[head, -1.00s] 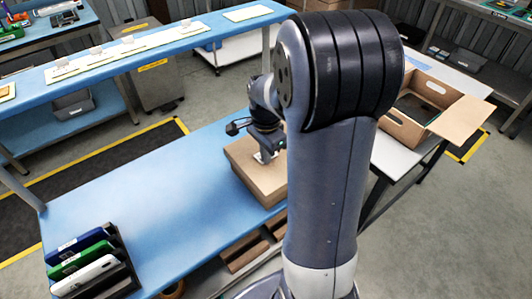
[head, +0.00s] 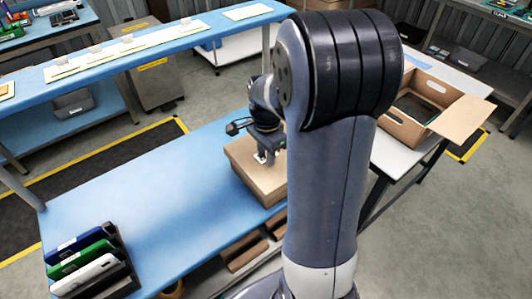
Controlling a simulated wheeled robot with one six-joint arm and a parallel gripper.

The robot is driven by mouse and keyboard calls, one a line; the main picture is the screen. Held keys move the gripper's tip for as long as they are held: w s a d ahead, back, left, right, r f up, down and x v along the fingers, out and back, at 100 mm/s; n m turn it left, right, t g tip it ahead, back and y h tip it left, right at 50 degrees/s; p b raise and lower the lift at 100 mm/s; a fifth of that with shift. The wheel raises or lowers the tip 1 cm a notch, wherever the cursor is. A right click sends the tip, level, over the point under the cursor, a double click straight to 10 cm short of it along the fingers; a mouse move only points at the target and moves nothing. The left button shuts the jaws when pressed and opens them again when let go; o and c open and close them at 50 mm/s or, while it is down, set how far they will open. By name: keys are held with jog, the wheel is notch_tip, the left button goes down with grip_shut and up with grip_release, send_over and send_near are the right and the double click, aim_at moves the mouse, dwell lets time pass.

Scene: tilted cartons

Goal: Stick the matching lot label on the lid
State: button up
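A closed brown carton (head: 262,186) sits on the blue table, partly hidden behind my arm. My gripper (head: 263,157) is low over the carton's lid, near its far part. A small white patch, which looks like a label (head: 261,158), shows at the fingertips, at or just above the lid. I cannot tell whether it touches the lid or whether the fingers hold it. The gap between the fingers is too small to make out. Any print on the label is too small to read.
A rack with blue, green and white devices (head: 88,265) stands at the table's near left. An open carton (head: 413,112) stands on the table at the right. The blue table's middle (head: 150,195) is clear. A long shelf (head: 150,42) with several pale cards runs behind.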

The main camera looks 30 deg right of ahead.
notch_tip(320, 180, up, 17)
jog(key=p, duration=0.6)
dwell(0.6)
jog(key=shift+f, duration=0.2)
jog(key=shift+f+b, duration=3)
jog(key=shift+f, duration=2.45)
jog(key=shift+r, duration=0.1)
